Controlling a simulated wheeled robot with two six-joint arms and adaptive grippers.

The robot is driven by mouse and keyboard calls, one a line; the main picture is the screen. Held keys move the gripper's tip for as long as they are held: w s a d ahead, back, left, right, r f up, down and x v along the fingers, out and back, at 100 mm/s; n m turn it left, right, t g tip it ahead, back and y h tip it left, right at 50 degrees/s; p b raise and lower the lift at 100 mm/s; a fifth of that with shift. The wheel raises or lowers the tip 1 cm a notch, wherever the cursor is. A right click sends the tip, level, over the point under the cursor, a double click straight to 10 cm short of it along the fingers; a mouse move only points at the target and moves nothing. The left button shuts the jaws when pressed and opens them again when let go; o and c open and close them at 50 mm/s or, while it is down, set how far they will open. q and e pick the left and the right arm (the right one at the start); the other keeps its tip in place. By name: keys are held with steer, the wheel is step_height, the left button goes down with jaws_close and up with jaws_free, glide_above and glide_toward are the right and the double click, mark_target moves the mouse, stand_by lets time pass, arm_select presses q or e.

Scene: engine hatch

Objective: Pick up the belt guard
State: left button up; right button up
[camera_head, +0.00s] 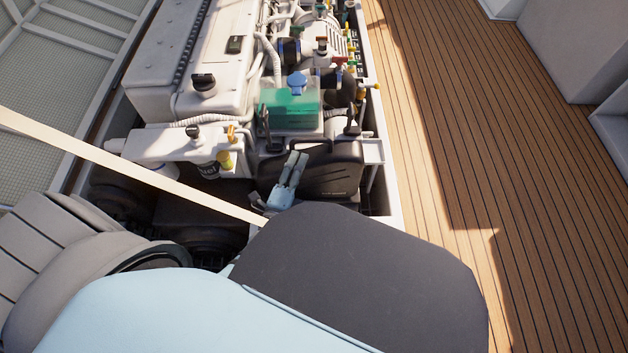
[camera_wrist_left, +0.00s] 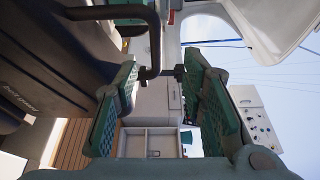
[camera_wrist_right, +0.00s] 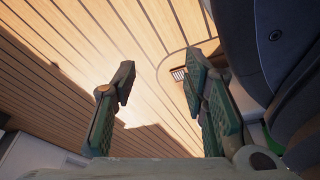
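The belt guard (camera_head: 335,172) is a black cover at the near end of the engine, with a dark handle on top. In the left wrist view, its dark body (camera_wrist_left: 45,60) fills the left side, and a bent black handle bar (camera_wrist_left: 154,40) reaches down between the fingers. My left gripper (camera_head: 294,163) is in front of the guard's left part. In its wrist view, the left gripper (camera_wrist_left: 165,85) is open, with a finger on each side of the bar's end; I cannot tell whether they touch. My right gripper (camera_wrist_right: 155,85) is open and empty above the wooden deck.
The white engine (camera_head: 210,60) stands behind the guard, with a green tank (camera_head: 290,108) just above it in the picture. The hatch's white edge (camera_head: 388,130) runs along the right. Wooden deck (camera_head: 470,120) lies clear beyond. A pale strut (camera_head: 120,160) crosses at left.

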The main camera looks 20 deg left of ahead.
mark_target(308, 140)
arm_select(q)
steer(key=w+b, duration=0.1)
steer(key=w, duration=0.2)
steer(key=w+a+b, duration=0.1)
steer(key=w, duration=0.2)
steer(key=w+b, duration=0.2)
steer(key=w, duration=0.1)
steer(key=shift+w+a+f, duration=0.1)
steer(key=shift+a+f, duration=0.2)
steer(key=shift+w+r, duration=0.1)
steer(key=shift+w, duration=0.1)
steer(key=c, duration=0.9)
jaws_close()
arm_select(e)
steer(key=w+a+r, duration=0.1)
steer(key=w+r, duration=0.3)
steer(key=w, duration=0.1)
steer(key=shift+w+a+r, duration=0.15)
steer(key=shift+w+a, duration=0.2)
steer(key=shift+a, duration=0.05)
arm_select(q)
steer(key=shift+r, duration=0.1)
